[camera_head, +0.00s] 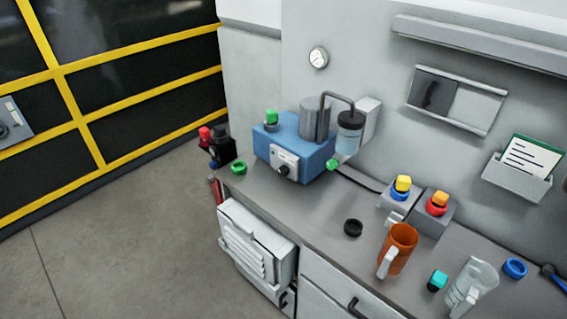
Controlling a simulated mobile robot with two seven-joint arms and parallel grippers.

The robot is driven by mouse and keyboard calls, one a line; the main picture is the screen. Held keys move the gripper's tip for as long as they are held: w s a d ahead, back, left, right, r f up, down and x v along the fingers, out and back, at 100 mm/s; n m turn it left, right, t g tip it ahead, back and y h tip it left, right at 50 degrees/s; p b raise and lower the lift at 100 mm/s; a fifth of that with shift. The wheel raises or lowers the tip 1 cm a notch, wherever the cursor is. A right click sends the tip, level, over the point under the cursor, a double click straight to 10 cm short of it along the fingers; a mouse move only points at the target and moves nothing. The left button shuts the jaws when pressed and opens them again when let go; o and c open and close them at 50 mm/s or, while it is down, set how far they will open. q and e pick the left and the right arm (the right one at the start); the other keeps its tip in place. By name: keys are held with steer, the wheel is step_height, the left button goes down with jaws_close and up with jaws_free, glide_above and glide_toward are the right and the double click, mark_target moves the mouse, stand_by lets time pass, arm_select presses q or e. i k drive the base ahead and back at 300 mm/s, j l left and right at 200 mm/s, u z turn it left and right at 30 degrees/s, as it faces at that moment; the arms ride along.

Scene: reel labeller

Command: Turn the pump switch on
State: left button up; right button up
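A blue pump unit (312,158) stands at the far left end of the grey counter. Its front has a white panel (278,155) with a black knob (283,170), which looks like the switch; I cannot read its setting. A grey cylinder (315,118) and a clear bottle with a dark cap (349,134) sit at the pump's top and right side, with a dark pipe arching between them. A green knob (271,117) is on its top left. Neither of my grippers is in view.
Floor at left is clear.

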mark_target(282, 171)
steer(key=i+j+z, duration=0.1)
steer(key=z, duration=0.3)
steer(key=j+z, duration=0.2)
steer(key=z, duration=0.2)
steer(key=i+j+z, duration=0.15)
steer(key=j, duration=0.2)
steer(key=j+z, duration=0.2)
steer(key=j, duration=0.15)
steer(key=i+j+z, duration=0.15)
steer(key=j, duration=0.25)
steer(key=j+z, duration=0.15)
steer(key=j, duration=2.3)
steer(key=i, duration=0.1)
